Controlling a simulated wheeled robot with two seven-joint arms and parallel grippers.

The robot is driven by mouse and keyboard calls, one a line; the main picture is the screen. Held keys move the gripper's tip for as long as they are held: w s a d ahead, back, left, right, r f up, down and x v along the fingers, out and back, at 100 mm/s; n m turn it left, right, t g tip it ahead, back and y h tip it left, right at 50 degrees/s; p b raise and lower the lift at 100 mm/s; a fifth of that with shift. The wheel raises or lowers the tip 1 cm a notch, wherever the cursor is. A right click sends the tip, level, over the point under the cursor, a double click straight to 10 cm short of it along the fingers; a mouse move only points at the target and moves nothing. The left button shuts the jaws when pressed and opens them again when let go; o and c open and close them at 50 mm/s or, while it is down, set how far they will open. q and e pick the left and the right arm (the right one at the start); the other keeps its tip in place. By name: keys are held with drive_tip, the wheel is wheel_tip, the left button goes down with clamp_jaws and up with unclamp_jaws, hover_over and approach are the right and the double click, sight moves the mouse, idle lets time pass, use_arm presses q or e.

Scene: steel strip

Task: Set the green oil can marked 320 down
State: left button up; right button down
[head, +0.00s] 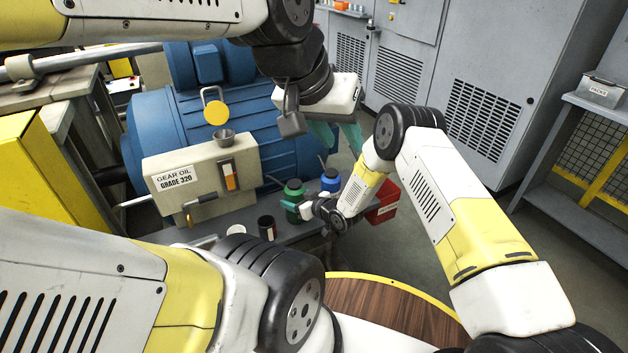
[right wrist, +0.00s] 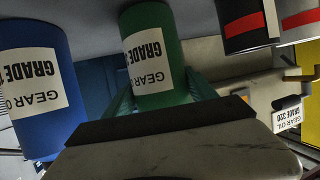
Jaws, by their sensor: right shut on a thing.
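The green oil can (head: 293,188) stands upright over the grey steel strip (head: 302,231) in the head view. In the right wrist view the green can (right wrist: 152,45) appears upside down; its label reads GEAR and GRADE, with the number hidden. My right gripper (head: 293,206) is shut on it, teal fingers on both sides (right wrist: 162,95). I cannot tell whether its base touches the strip. My left gripper (head: 337,136) is empty, its teal fingers apart, above and right of the can.
A blue can (head: 331,179) stands close beside the green one. A dark can (head: 266,229) and a white-topped one (head: 236,230) stand left. A beige tank (head: 205,180) labelled GEAR OIL GRADE 320 is behind; a red bin (head: 386,203) is right.

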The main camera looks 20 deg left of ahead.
drive_tip(key=shift+f, duration=0.2)
idle(0.3)
drive_tip(key=shift+c, duration=1)
unclamp_jaws()
drive_tip(key=shift+f, duration=0.1)
drive_tip(key=shift+d, duration=0.15)
drive_tip(key=v, duration=0.7)
drive_tip(key=shift+s+d+r, duration=0.15)
drive_tip(key=shift+d+r, duration=0.05)
drive_tip(key=shift+r, duration=0.05)
drive_tip(key=shift+d, duration=0.1)
